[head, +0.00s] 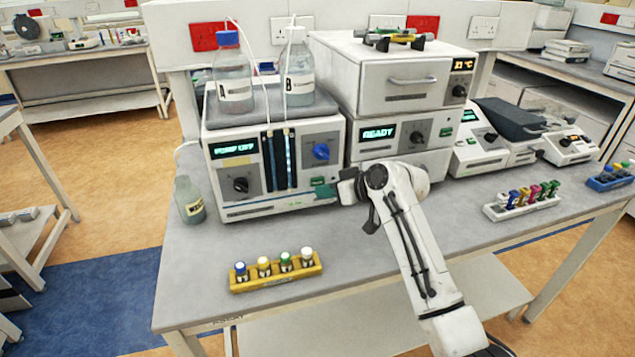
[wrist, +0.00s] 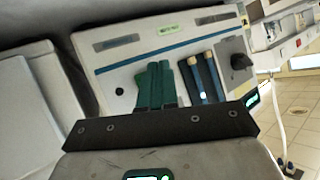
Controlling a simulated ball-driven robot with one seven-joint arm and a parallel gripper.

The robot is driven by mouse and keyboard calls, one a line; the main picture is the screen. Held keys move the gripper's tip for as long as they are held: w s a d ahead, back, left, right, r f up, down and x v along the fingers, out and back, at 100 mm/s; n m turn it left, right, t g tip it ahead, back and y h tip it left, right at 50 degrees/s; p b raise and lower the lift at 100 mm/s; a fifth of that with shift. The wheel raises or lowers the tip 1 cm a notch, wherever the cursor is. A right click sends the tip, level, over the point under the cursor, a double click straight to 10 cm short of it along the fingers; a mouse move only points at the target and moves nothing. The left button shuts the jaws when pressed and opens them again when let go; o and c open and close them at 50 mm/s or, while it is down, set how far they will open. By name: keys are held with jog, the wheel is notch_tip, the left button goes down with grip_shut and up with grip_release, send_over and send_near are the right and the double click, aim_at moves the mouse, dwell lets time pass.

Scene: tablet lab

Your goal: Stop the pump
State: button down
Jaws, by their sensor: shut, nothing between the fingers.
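The pump (head: 275,205) is a white box unit with a blue stripe on the left part of the bench. A black knob (head: 240,185) sits below the display, and a blue knob (head: 321,151) is at the upper right of the front. My gripper (head: 325,191) is shut and empty, with its green fingers at the lower right of the pump's front. In the wrist view the shut fingers (wrist: 157,68) point at the pump front (wrist: 130,75). I cannot tell whether they touch it; they hide part of the panel.
Two bottles (head: 233,85) (head: 298,80) stand on the pump, with tubing. A small bottle (head: 189,200) stands at its left. A yellow vial rack (head: 275,272) lies in front. Stacked units (head: 390,85) stand close on the right. The front left bench is otherwise clear.

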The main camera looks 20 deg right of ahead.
jog(key=s+p, duration=0.4)
jog(key=s, duration=0.1)
jog(key=shift+s, duration=0.35)
dwell(2.3)
